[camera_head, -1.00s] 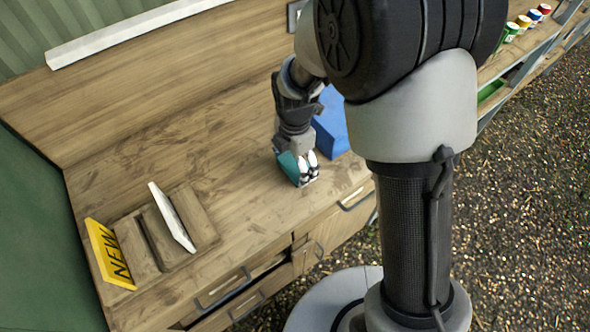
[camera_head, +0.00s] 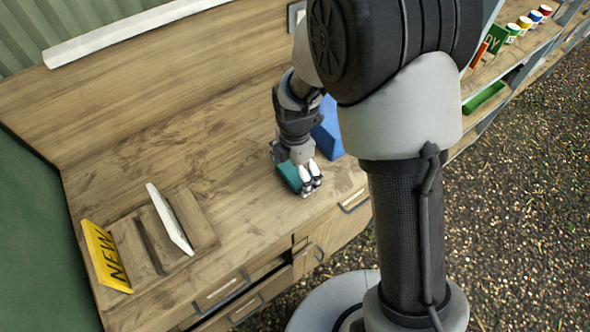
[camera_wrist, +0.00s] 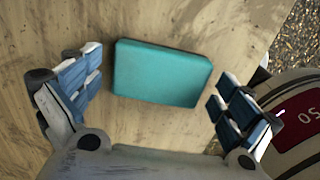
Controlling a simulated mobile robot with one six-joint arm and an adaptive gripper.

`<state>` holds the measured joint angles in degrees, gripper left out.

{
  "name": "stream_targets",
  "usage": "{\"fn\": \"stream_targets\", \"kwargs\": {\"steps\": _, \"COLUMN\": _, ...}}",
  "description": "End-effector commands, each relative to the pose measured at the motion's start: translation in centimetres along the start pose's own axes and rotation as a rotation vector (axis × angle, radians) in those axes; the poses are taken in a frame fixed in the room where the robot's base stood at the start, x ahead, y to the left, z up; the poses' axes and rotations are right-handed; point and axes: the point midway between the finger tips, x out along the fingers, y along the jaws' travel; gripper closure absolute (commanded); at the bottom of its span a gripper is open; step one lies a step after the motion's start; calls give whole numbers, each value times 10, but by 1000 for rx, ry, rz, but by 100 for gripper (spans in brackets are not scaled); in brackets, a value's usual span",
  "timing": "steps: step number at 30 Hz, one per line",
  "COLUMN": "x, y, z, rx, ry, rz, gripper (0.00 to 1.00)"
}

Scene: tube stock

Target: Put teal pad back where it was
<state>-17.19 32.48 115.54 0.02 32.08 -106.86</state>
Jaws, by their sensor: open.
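The teal pad (camera_wrist: 160,73) lies flat on the wooden worktop, between my open fingers in the wrist view with a gap on each side. In the head view the teal pad (camera_head: 289,176) is partly hidden behind my gripper (camera_head: 311,187), which is low over the worktop near its front edge. In the wrist view my gripper (camera_wrist: 160,98) is open and holds nothing.
A blue block (camera_head: 328,130) stands just behind my gripper. A wooden rack (camera_head: 205,232) holds a white panel (camera_head: 170,218), with a yellow NEW sign (camera_head: 106,255) at its left. The worktop (camera_head: 215,135) is clear between. Shelves with small jars (camera_head: 513,30) are at the right.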

Motion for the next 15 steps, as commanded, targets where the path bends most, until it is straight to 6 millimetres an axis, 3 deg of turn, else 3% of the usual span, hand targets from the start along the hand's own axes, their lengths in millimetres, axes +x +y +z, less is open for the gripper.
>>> {"fn": "stream_targets", "kwargs": {"steps": 8, "x": -2, "y": 0, "z": 0, "rx": 0, "ry": 0, "rz": 0, "gripper": 1}}
{"fn": "stream_targets", "kwargs": {"steps": 11, "x": -10, "y": 0, "z": 0, "rx": 0, "ry": -1, "rz": 2, "gripper": 1}}
{"fn": "stream_targets", "kwargs": {"steps": 15, "x": -35, "y": 1, "z": 0, "rx": 0, "ry": -1, "rz": 4, "gripper": 1}}
